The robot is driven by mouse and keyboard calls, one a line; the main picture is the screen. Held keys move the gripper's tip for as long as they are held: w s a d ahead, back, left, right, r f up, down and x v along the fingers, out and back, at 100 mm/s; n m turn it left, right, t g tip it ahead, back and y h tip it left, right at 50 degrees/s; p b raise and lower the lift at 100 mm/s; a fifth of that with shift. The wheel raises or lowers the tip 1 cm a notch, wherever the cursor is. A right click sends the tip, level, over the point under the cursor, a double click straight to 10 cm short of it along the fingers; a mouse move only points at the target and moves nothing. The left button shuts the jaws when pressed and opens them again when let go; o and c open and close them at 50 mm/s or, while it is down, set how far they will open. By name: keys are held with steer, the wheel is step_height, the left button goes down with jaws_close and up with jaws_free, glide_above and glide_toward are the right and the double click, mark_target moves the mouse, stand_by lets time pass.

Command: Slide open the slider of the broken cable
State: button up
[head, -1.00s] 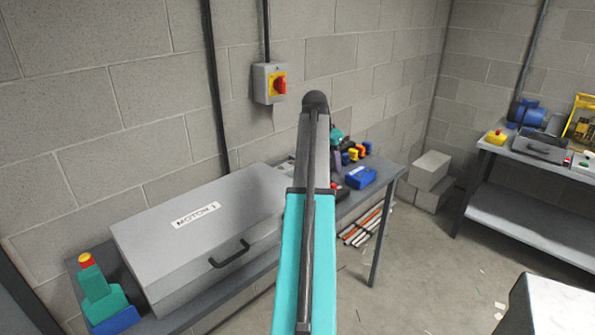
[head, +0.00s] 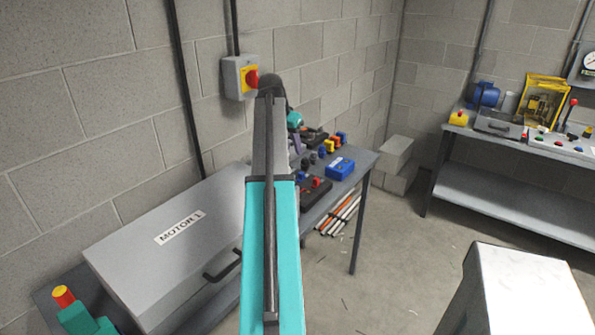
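I cannot make out a broken cable or its slider in this view. My arm, a teal and grey link, rises through the middle of the picture and covers part of the left bench. My gripper does not show clearly; the arm's far end hides that area, so its fingers cannot be seen. Small teal and purple parts show just right of the arm's end, but I cannot tell what they are. A grey case labelled MOTOR 1 (head: 140,220) lies on the left bench, its lid down and a dark handle on its front.
A red-and-yellow wall switch (head: 241,78) is above the left bench. A blue box (head: 340,168) lies near the bench's right end; rods (head: 340,213) lie below. The right bench (head: 510,198) carries several devices. A white-topped block (head: 530,285) stands at front right.

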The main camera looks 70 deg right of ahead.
mark_target(301, 172)
steer(key=shift+f, duration=0.1)
steer(key=shift+p+x, duration=1.35)
steer(key=shift+x, duration=5.45)
jaws_close()
